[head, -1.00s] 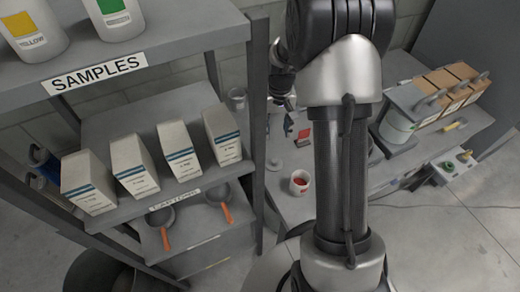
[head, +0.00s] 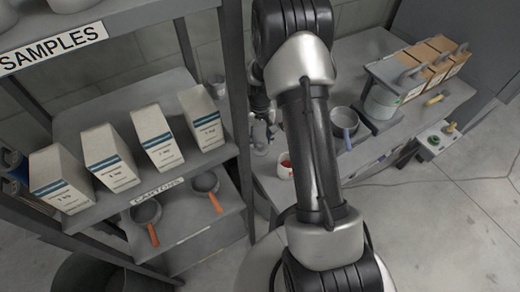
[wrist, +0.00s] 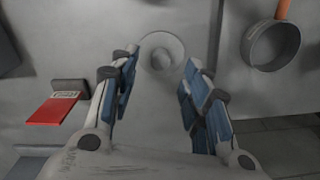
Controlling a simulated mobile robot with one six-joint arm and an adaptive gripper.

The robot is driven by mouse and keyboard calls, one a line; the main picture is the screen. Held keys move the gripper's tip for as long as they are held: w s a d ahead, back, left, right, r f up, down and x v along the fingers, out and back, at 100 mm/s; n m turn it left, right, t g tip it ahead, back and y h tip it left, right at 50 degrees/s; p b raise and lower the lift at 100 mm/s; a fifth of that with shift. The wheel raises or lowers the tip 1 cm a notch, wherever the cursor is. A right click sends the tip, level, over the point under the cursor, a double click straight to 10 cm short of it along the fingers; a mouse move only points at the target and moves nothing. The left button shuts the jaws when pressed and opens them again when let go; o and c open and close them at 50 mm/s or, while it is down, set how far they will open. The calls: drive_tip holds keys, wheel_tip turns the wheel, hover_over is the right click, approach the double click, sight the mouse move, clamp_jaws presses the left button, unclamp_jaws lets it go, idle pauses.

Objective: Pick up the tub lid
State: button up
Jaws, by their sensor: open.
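A round pale grey lid (wrist: 162,48) with a raised knob lies on a grey surface in the wrist view. I take it to be the tub lid. My gripper (wrist: 160,68) is open, with a blue-padded finger on either side of the view. The lid shows beyond and between the fingertips, and nothing is held. In the head view my gripper (head: 268,122) is small and partly hidden by my arm, above the bench. A pale round shape, likely the lid (head: 259,148), lies just below it. Any gap in height is hard to judge.
A pan (wrist: 271,45) with an orange handle is at upper right in the wrist view; a red card (wrist: 55,109) is at left. A white tub (head: 285,168) with red contents stands beside my arm. A shelf with cartons (head: 159,137) is close on the left.

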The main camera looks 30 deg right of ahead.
sight(260, 145)
wheel_tip(260, 145, down, 4)
drive_tip(key=shift+f+b, duration=0.1)
drive_tip(key=shift+b, duration=0.5)
drive_tip(key=shift+s, duration=0.1)
drive_tip(key=shift+c, duration=0.3)
drive_tip(key=c, duration=0.8)
drive_tip(key=shift+r, duration=0.2)
drive_tip(key=shift+c, duration=0.2)
